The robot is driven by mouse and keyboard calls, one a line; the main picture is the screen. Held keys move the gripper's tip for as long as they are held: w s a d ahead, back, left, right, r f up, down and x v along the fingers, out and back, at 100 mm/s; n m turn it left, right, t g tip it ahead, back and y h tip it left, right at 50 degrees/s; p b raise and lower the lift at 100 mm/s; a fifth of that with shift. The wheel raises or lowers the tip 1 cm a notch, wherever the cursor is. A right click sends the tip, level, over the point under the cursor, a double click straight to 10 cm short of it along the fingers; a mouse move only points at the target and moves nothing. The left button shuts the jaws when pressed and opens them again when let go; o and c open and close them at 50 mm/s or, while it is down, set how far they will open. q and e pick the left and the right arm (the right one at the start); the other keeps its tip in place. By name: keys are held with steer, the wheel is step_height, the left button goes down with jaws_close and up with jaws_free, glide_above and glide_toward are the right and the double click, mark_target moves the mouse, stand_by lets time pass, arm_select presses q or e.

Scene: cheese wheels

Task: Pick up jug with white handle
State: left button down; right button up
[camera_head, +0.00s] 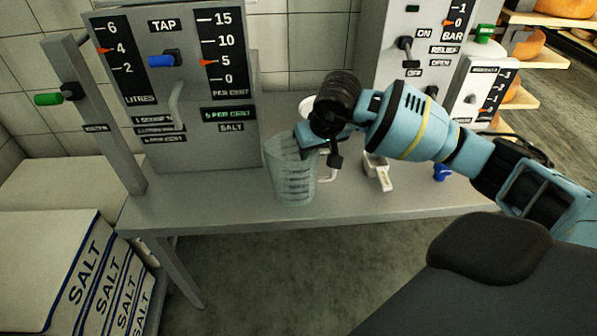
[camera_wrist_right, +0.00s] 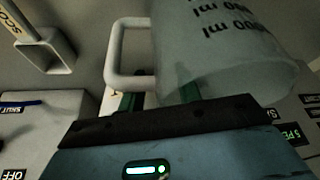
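The jug (camera_head: 291,175) is clear with dark volume marks and stands upright on the grey bench near its front edge. Its white handle (camera_head: 330,172) is on its right side, partly behind my arm. My right gripper (camera_head: 308,138) is at the jug's rim from above. In the right wrist view the jug (camera_wrist_right: 225,45) is close, with the white handle (camera_wrist_right: 113,55) on its left. The green fingertips (camera_wrist_right: 160,98) are apart, beside where the handle joins the jug; their contact with it is not clear. My left gripper is not in view.
A white scoop (camera_head: 379,175) lies right of the jug, with a blue item (camera_head: 441,172) farther right. The tap panel (camera_head: 180,80) stands behind on the left, another control panel (camera_head: 405,45) behind on the right. Salt bags (camera_head: 60,265) are stacked left.

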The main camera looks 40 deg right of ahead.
jaws_close()
steer(key=shift+r, duration=0.15)
